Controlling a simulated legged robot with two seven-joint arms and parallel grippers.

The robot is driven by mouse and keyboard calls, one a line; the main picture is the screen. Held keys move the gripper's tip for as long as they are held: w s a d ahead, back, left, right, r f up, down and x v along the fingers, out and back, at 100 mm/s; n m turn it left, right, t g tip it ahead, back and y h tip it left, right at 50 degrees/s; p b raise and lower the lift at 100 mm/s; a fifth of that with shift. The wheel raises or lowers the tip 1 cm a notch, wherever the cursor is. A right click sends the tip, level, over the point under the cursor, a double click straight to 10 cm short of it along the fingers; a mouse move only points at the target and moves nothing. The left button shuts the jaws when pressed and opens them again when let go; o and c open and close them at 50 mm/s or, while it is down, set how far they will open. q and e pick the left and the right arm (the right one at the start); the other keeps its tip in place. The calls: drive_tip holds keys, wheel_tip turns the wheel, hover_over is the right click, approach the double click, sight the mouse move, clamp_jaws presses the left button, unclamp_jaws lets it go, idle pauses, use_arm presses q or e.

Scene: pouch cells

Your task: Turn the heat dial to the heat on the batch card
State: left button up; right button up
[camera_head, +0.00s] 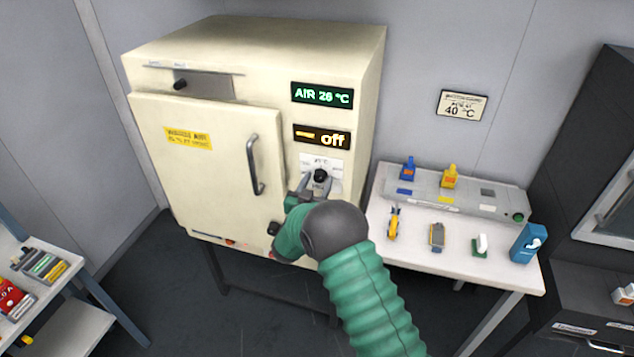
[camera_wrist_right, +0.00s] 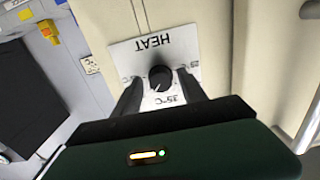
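The black heat dial (camera_head: 320,175) sits on a white plate on the oven's front, below the displays. In the right wrist view the dial (camera_wrist_right: 160,78) is on its plate marked HEAT, with 35°C readable on it. My right gripper (camera_head: 316,186) is at the dial; its two dark fingers (camera_wrist_right: 160,92) are apart, one on each side of the knob, with narrow gaps showing. The batch card (camera_head: 461,106) on the wall reads 40 °C. My left gripper is not in view.
The cream oven (camera_head: 215,150) has a closed door with a handle (camera_head: 255,165). Its green display (camera_head: 322,95) reads AIR and about 26 °C; the amber display (camera_head: 322,137) reads off. A white table (camera_head: 410,250) with small items stands at right, a shelf (camera_head: 70,335) at left.

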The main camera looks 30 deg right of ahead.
clamp_jaws()
drive_tip(key=shift+f+m+b, duration=0.25)
drive_tip(key=shift+m+b, duration=0.05)
drive_tip(key=shift+b, duration=0.4)
drive_tip(key=shift+r, duration=0.2)
drive_tip(key=shift+o, duration=0.9)
unclamp_jaws()
drive_tip(key=shift+a, duration=0.1)
drive_tip(key=b+v, duration=0.2)
drive_tip(key=v, duration=1.4)
drive_tip(key=shift+s+a+b, duration=0.25)
drive_tip(key=shift+a+b, duration=0.05)
drive_tip(key=shift+a, duration=0.05)
